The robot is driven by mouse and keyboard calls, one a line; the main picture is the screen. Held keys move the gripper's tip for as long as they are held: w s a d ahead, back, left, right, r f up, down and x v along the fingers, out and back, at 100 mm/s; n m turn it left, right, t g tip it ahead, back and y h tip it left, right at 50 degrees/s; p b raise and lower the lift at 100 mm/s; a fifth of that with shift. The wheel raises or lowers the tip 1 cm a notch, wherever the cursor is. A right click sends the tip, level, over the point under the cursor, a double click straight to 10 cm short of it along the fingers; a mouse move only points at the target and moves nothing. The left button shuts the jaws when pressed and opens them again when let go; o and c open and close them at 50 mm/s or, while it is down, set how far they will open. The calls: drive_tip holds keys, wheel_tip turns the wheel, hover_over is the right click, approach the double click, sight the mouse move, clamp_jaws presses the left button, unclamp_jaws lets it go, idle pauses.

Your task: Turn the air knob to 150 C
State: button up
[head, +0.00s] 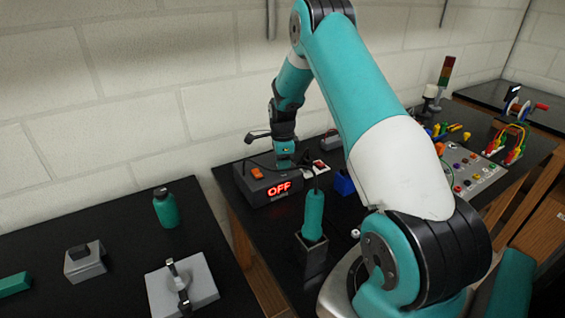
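A dark control box (249,189) sits on the black bench near the wall. Its red display (278,189) reads "OFF", and an orange switch (257,173) is on its top. I cannot make out an air knob or any 150 C mark; my arm's end covers part of the box's back right. My gripper (284,163) points down at the back right of the box. Its fingertips are too small and hidden to tell whether they touch anything or are open.
My arm spans the middle of the view. A blue container (344,184) and a red-switched white item (320,168) are right of the box. A button panel (473,177) is further right. A teal bottle (166,208) and grey blocks (86,264) stand on the left bench.

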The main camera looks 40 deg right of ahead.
drive_tip(key=shift+n, duration=0.4)
drive_tip(key=n+b, duration=0.2)
drive_tip(key=n, duration=0.1)
drive_tip(key=shift+n, duration=0.4)
drive_tip(key=n+b, duration=0.1)
drive_tip(key=n, duration=0.4)
drive_tip(key=n+b, duration=0.1)
drive_tip(key=n, duration=0.4)
drive_tip(key=shift+n, duration=0.4)
drive_tip(key=n+b, duration=0.1)
drive_tip(key=n, duration=0.3)
drive_tip(key=shift+n, duration=0.4)
drive_tip(key=o, duration=0.9)
